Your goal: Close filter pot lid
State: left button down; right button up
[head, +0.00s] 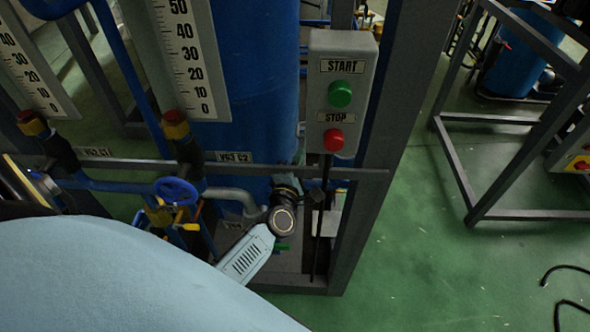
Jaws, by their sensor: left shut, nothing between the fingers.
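I cannot pick out the filter pot or its lid with certainty in the head view. A pale blue arm link of mine with dark slots reaches up from the lower left to a round dark joint. Beyond that joint my left gripper (289,183) shows small and dark against the foot of the blue column (255,105). It is shut, and I see nothing held in it. Its fingertips are hard to make out against the dark parts there. My right gripper is not in view.
A grey box (343,92) with START and STOP buttons hangs on the frame post (383,130). A blue valve wheel (176,191) and pipes stand left of the gripper. A grey rail (350,173) crosses there. Green floor (420,260) is open at right.

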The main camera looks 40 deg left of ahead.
pick_arm(q)
jog(key=shift+x, duration=1.65)
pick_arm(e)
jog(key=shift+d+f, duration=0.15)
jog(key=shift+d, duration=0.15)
